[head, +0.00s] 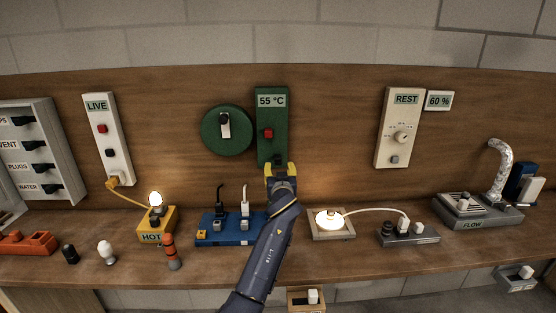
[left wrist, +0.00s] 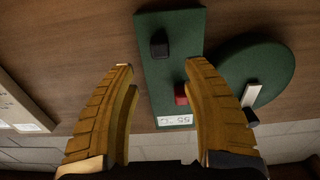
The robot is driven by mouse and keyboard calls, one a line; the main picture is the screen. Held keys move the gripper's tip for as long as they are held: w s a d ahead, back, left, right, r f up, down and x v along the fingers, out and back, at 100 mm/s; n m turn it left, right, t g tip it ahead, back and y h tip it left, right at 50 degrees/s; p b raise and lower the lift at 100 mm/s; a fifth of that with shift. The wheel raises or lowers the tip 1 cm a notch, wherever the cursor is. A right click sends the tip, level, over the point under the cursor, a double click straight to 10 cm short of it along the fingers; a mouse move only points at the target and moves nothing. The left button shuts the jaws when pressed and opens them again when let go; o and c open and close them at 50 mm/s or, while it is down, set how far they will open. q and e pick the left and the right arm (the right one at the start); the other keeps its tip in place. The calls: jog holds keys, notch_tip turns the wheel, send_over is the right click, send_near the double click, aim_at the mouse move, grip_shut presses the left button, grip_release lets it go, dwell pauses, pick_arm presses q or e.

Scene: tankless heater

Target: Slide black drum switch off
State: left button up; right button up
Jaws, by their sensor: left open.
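A green panel (head: 272,108) labelled 55 °C is mounted on the wooden back wall, with a red button (head: 268,133) in its middle and a black switch (left wrist: 159,43) at its lower end. In the head view the switch is mostly hidden at my gripper. A round green drum (head: 213,141) beside the panel carries a white and black lever. My left gripper (head: 280,169) is open and empty at the panel's lower end. In the left wrist view, its yellow fingers (left wrist: 160,66) stand apart, with the black switch beyond the gap between their tips. My right gripper is not in view.
A blue socket block (head: 230,233) with plugs stands on the bench left of my arm, and a lit lamp (head: 330,221) stands right of it. A yellow HOT box (head: 158,227) is farther left. A white REST panel (head: 396,145) hangs at the right.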

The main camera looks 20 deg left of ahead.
aim_at(278, 160)
pick_arm(q)
jog(key=x, duration=0.8)
jog(key=shift+w+a, duration=0.15)
jog(key=shift+w, duration=0.25)
jog(key=shift+c, duration=0.6)
grip_shut()
